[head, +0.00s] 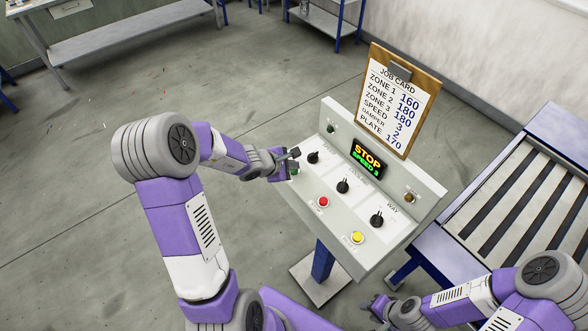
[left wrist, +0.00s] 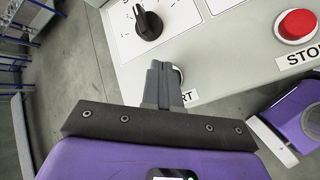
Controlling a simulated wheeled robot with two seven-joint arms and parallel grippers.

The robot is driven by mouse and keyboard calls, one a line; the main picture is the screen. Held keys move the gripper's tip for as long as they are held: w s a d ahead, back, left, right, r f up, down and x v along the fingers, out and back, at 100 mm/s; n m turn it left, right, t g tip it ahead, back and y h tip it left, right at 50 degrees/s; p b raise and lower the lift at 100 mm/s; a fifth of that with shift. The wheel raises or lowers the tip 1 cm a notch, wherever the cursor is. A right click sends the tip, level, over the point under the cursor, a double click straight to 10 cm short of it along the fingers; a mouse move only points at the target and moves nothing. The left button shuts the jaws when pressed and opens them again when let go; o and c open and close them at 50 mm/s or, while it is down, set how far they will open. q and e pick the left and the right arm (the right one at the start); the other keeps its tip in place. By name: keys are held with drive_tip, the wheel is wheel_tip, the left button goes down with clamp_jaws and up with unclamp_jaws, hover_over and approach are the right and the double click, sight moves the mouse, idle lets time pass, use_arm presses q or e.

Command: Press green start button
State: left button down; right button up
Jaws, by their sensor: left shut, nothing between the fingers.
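The control panel (head: 335,195) stands in the middle of the head view on a blue post. A small bit of the green start button (head: 294,171) shows at the panel's left end, beside my left gripper (head: 289,163). In the left wrist view, the shut, empty left fingers (left wrist: 163,84) reach over the START label, of which only "RT" (left wrist: 188,97) shows. Part of a metal ring (left wrist: 178,74) shows behind them, and the button itself is hidden. I cannot tell whether they touch it. My right gripper (head: 379,307) hangs low at the bottom right, away from the panel.
The red stop button (head: 323,202), yellow button (head: 358,237) and several black knobs (head: 342,186) share the panel. Its display (head: 367,159) reads STOP, SPEED 3. A job card (head: 396,99) stands behind. A roller conveyor (head: 520,205) is at right; open floor lies left.

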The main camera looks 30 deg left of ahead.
sight(292, 172)
use_arm(q)
drive_tip(key=shift+f, duration=0.2)
drive_tip(key=shift+r, duration=0.1)
idle(0.4)
drive_tip(key=shift+r+p, duration=0.45)
drive_tip(key=shift+r, duration=0.35)
wheel_tip(292, 172, up, 5)
drive_tip(key=p, duration=0.4)
drive_tip(key=shift+r, duration=0.1)
idle(0.6)
